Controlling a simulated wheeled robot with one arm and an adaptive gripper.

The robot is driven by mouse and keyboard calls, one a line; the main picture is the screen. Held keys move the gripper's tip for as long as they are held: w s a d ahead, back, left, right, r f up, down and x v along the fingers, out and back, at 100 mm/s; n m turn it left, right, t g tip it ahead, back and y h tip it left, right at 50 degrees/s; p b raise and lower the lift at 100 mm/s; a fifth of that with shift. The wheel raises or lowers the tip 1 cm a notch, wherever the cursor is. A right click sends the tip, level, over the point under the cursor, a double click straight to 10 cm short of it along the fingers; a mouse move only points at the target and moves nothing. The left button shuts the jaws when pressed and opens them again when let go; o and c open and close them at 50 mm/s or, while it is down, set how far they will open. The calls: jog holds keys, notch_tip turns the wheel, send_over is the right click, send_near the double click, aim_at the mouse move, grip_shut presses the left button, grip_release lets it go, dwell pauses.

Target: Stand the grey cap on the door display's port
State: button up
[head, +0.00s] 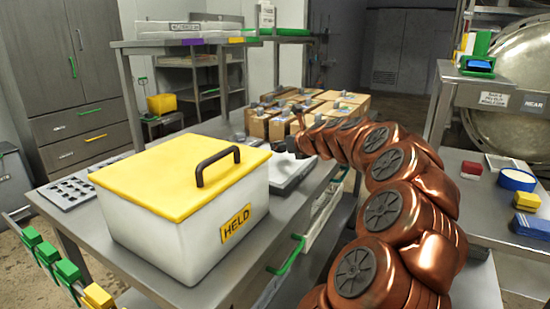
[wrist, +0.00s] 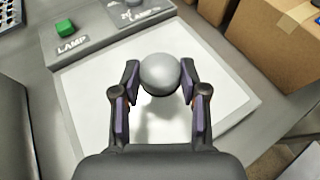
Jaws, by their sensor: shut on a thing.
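My gripper (wrist: 159,80) is shut on the grey cap (wrist: 159,70), which looks like a smooth, rounded grey knob between the two fingertips. The cap is over a white lit panel, with a soft shadow below it; I cannot tell how far above the panel it is. In the head view my gripper (head: 284,145) is small and dark behind the yellow-lidded box, and the cap cannot be made out. The door display (head: 478,65), a blue screen in a green-edged housing, is at the upper right beside the round metal door. Its port cannot be made out.
A white box with a yellow lid (head: 180,180), marked HELD, stands on the near bench. Cardboard boxes (head: 320,110) stand behind my gripper. The lit panel (wrist: 80,100) has a LAMP label and green button (wrist: 64,27). A right-hand table (head: 480,215) holds small coloured items.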

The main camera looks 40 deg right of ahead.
aim_at(275, 164)
jog(key=shift+w+a+f, duration=0.15)
jog(key=shift+w+a, duration=0.65)
jog(key=shift+w, duration=0.15)
notch_tip(275, 164, down, 4)
jog(key=shift+r+b, duration=0.25)
jog(key=shift+b, duration=0.45)
jog(key=o, duration=0.9)
jog(key=shift+f, duration=0.1)
